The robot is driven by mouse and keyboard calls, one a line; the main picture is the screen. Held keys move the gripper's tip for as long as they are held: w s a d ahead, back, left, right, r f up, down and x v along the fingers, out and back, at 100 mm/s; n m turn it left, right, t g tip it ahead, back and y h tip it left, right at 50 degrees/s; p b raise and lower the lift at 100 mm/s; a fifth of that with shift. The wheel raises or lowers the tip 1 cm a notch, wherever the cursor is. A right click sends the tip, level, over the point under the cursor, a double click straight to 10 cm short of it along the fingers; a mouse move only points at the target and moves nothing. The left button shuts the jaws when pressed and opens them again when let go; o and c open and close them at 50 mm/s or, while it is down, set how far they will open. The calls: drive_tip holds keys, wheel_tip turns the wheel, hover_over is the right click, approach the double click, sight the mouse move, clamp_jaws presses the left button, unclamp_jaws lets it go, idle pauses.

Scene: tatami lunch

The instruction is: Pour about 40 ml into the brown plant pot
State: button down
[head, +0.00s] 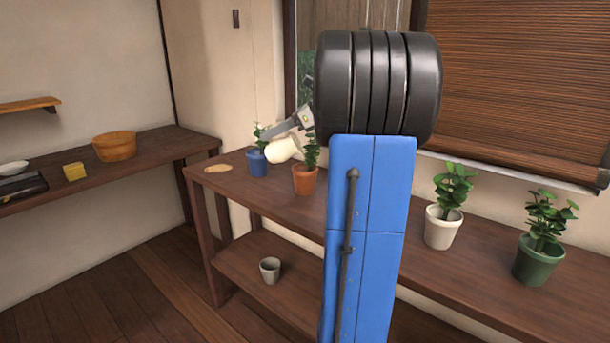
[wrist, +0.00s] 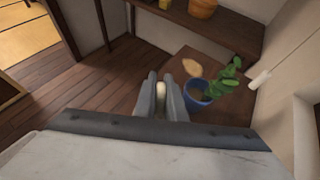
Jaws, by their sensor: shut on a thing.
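The brown plant pot (head: 305,179), terracotta-coloured with a leafy plant, stands upright on the long wooden bench, left of my blue arm in the head view. My gripper (head: 300,122) is shut on a cream vessel (head: 281,149), held tilted above the bench. In the head view the vessel appears just up and left of the brown pot, overlapping the edge of the blue pot's plant. In the wrist view the cream vessel (wrist: 160,88) shows partly between my fingers (wrist: 160,98). The brown pot is not seen there. No liquid stream is visible.
A blue pot (head: 258,163) stands left of the brown one; white (head: 442,228) and green (head: 538,262) pots stand right. A grey cup (head: 270,270) is on the lower shelf. A wooden tub (head: 114,147) and yellow block (head: 75,172) are on the side shelf.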

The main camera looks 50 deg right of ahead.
drive_tip(key=shift+w+a+r, duration=0.1)
drive_tip(key=shift+w+a, duration=0.15)
drive_tip(key=shift+w+a, duration=0.1)
drive_tip(key=shift+w, duration=0.05)
drive_tip(key=shift+t+p, duration=0.3)
drive_tip(key=shift+p, duration=0.7)
idle(1.4)
